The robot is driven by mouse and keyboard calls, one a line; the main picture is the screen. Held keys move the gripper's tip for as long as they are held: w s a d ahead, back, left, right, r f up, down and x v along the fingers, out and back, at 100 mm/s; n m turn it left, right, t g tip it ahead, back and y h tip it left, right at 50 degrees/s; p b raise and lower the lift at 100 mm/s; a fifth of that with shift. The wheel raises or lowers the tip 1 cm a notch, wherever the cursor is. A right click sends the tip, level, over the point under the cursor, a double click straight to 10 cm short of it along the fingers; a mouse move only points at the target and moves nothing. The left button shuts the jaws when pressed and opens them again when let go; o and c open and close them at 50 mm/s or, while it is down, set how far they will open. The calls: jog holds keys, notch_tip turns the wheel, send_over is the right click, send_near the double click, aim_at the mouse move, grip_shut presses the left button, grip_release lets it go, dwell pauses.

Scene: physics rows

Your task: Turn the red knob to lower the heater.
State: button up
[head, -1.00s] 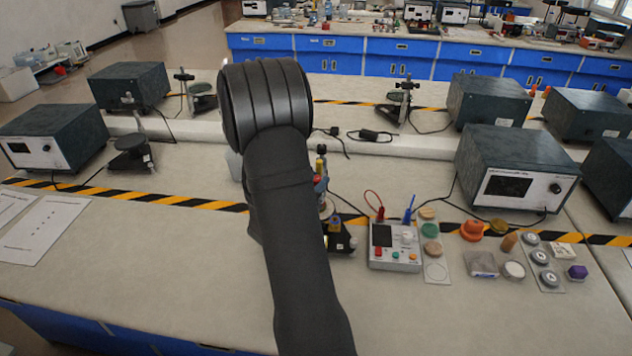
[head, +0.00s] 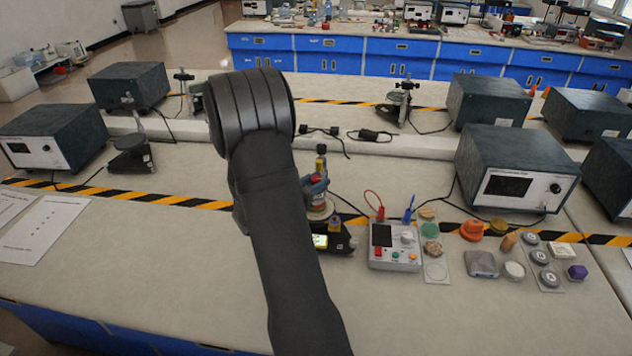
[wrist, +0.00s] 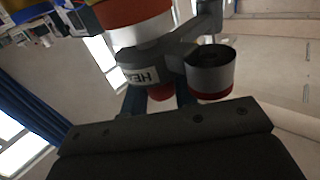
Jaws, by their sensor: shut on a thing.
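The red knob (wrist: 161,91) shows in the wrist view between the two dark blue fingers of my gripper (wrist: 160,97), which is shut on it. Most of the knob is hidden by the fingers and the grey bracket. A pale label with partly readable letters, "HE", sits on the grey heater part (wrist: 143,74) just above the knob. In the head view the heater stand (head: 322,205) is partly hidden behind my arm. A blue part of my gripper (head: 316,186) shows beside its red and yellow pieces. The knob itself cannot be made out there.
A black base with a lit display (head: 320,241) stands at the stand's foot. A white control box (head: 396,258) with red and blue leads is close on the right. Several small items lie further right. The bench left of my arm is clear up to the paper sheets (head: 40,228).

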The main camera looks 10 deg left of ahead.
jog(key=o, duration=0.7)
jog(key=shift+r, duration=0.1)
jog(key=shift+c, duration=0.2)
jog(key=v, duration=1.7)
jog(key=shift+s+a, duration=0.15)
